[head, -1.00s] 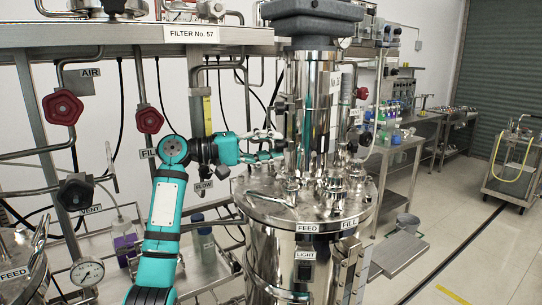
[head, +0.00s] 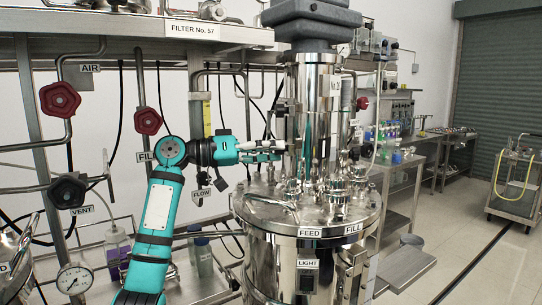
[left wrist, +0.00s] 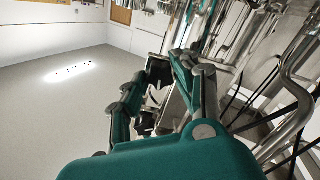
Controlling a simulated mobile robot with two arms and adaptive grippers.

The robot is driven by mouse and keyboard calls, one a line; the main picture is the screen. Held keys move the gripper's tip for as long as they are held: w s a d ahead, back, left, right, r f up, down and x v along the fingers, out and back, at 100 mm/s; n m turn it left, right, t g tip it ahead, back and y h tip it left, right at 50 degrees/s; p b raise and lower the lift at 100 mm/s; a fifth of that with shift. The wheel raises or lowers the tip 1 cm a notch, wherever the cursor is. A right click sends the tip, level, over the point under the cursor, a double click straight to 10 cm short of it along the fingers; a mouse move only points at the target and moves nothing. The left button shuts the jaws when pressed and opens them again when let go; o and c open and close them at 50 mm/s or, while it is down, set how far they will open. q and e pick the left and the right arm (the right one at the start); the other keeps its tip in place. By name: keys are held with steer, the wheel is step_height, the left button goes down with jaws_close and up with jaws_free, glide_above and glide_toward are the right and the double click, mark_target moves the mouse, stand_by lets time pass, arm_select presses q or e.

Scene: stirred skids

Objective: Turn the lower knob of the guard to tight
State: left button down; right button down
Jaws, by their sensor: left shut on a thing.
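The guard (head: 301,110) is a shiny upright metal cylinder on top of the steel vessel (head: 292,243). A small dark fitting (head: 281,107) sits on its left side, higher up. My left gripper (head: 279,149) reaches in from the left, with its fingertips at the lower left side of the guard. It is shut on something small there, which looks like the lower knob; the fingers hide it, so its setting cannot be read. In the left wrist view, my teal fingers (left wrist: 158,88) show with a dark part between them. My right gripper is not in view.
Metal fittings (head: 335,187) crowd the vessel lid (head: 262,211) below the gripper. A pipe rack with red handwheels (head: 148,121) stands behind my left arm. A bench (head: 410,142) with bottles stands at the right.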

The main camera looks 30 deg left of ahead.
arm_select(q)
steer(key=shift+f+m+b, duration=0.15)
steer(key=shift+m+b, duration=0.2)
steer(key=shift+m, duration=0.75)
steer(key=c, duration=1)
jaws_free()
steer(key=shift+r, duration=0.2)
